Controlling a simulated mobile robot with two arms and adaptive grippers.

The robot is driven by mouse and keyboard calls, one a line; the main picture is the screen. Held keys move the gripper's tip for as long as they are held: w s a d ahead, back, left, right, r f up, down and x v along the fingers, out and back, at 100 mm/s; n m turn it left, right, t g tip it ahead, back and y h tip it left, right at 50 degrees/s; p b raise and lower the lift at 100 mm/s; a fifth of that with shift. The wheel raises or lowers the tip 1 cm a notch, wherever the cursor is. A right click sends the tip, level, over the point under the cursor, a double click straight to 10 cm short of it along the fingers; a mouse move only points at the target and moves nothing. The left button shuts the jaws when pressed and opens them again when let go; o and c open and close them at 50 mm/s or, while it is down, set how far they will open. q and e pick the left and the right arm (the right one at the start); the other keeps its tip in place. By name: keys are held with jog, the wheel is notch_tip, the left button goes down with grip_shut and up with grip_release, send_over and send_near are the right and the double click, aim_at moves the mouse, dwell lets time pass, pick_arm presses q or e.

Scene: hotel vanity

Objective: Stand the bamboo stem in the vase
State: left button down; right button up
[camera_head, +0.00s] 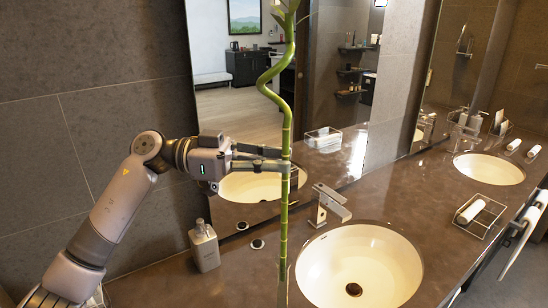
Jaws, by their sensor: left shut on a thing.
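The bamboo stem (284,215) is a tall green stalk with a wavy upper part and leaves at the top, cut off by the picture's upper edge. My left gripper (282,164) is shut on it around mid-height and holds it upright above the counter. Its lower end is near the picture's bottom edge, left of the near basin. I cannot tell whether it touches the counter. No vase can be made out in this view. My right gripper is not in view.
A near basin (360,268) with a faucet (327,204) is right of the stem. A soap bottle (204,246) stands on the brown counter (425,190) below my left arm. The mirror (228,75) is behind. A wire tray (480,217) and second basin (489,169) are further right.

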pick_arm(q)
notch_tip(320, 180, down, 16)
jog(key=b, duration=0.4)
dwell(2.9)
jog(key=c, duration=1.6)
grip_release()
jog(key=shift+r, duration=0.1)
jog(key=shift+a, duration=0.1)
jog(key=w+a, duration=0.1)
jog(key=a, duration=1.1)
jog(key=shift+d, duration=0.1)
